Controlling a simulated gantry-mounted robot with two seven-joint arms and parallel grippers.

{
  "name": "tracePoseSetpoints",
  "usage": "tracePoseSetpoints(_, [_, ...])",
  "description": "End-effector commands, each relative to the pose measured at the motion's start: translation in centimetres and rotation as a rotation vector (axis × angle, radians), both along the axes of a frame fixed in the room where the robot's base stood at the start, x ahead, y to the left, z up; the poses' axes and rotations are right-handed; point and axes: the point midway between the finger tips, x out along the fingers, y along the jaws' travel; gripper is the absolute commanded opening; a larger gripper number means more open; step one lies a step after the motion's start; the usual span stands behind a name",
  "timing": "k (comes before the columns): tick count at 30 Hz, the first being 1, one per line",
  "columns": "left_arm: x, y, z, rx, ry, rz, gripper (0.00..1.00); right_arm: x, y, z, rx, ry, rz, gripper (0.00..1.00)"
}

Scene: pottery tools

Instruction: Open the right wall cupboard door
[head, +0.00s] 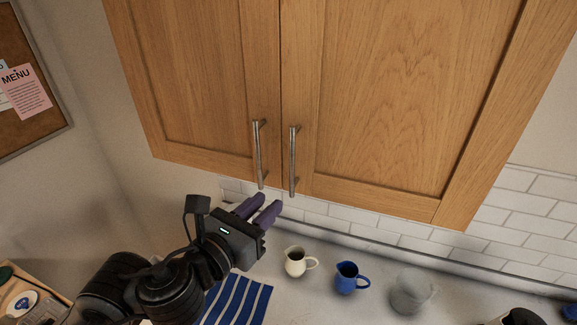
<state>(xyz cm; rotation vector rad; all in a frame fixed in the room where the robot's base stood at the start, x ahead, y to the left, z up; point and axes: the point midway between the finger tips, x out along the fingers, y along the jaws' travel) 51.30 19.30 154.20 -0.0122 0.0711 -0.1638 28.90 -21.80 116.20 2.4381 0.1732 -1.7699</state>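The wooden wall cupboard has two closed doors side by side. The right door (400,85) has a vertical metal bar handle (293,160) near its inner edge. The left door (195,75) has a matching handle (259,155). My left gripper (270,201) has purple fingers that stand apart with nothing visible between them. Its fingertips appear just below the lower ends of the two handles in the picture; I see no clear contact with either. My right gripper is not in view.
Below the cupboard, a cream jug (294,262), a blue jug (346,278) and a grey jug (411,292) stand on the counter. A blue striped cloth (238,301) lies under my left arm. A corkboard (32,125) hangs at left. The space before the right door looks clear.

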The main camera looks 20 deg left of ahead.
Motion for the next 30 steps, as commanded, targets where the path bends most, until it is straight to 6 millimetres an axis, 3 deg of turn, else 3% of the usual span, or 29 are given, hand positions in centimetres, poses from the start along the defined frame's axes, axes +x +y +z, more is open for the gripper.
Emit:
tracePoseSetpoints(3, [0.1, 0.4, 2.1, 0.011, -0.054, 0.008, 0.29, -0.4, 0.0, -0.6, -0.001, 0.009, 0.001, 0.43])
tracePoseSetpoints(6, [0.5, 0.3, 2.9, 0.008, -0.071, 0.009, 0.29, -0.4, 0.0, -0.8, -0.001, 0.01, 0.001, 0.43])
tracePoseSetpoints(11, [2.1, 0.1, 2.9, 0.005, -0.074, 0.009, 0.29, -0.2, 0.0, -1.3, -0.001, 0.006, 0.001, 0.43])
tracePoseSetpoints(24, [8.8, -1.0, 3.2, 0.005, -0.073, 0.008, 0.29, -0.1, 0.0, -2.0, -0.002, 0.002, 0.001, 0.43])
tracePoseSetpoints(30, [10.3, -1.3, 3.1, 0.006, -0.073, 0.008, 0.29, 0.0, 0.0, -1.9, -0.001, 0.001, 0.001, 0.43])
